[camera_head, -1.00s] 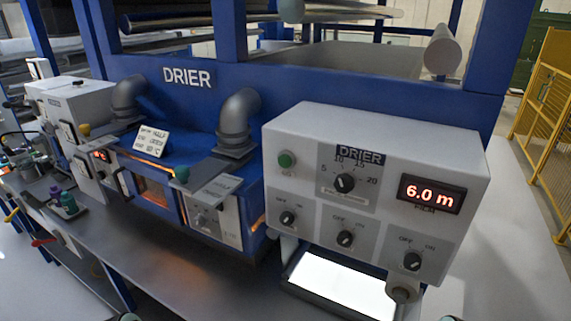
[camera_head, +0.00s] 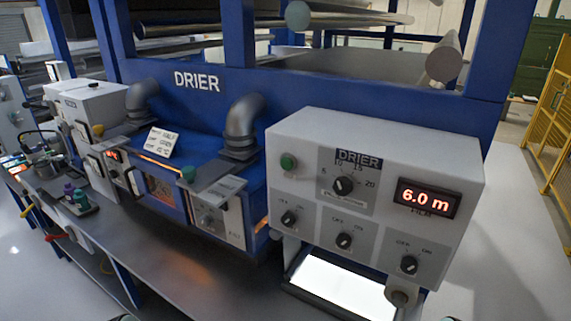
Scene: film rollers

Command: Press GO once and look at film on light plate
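The green GO button (camera_head: 288,161) is at the upper left of the white drier control box (camera_head: 310,128). The box also has a speed dial (camera_head: 343,186), several OFF/ON knobs in a lower row, and a red display (camera_head: 428,198) reading 6.0 m. The lit light plate (camera_head: 340,286) glows white below the box, partly hidden by it. No film can be made out on the visible part of the plate.
A blue drier frame (camera_head: 290,92) with grey elbow pipes (camera_head: 243,120) stands behind. Small bottles (camera_head: 77,196) stand on the grey bench (camera_head: 165,262) at left. A yellow fence (camera_head: 552,135) is at the far right, with pale open floor (camera_head: 510,200) before it.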

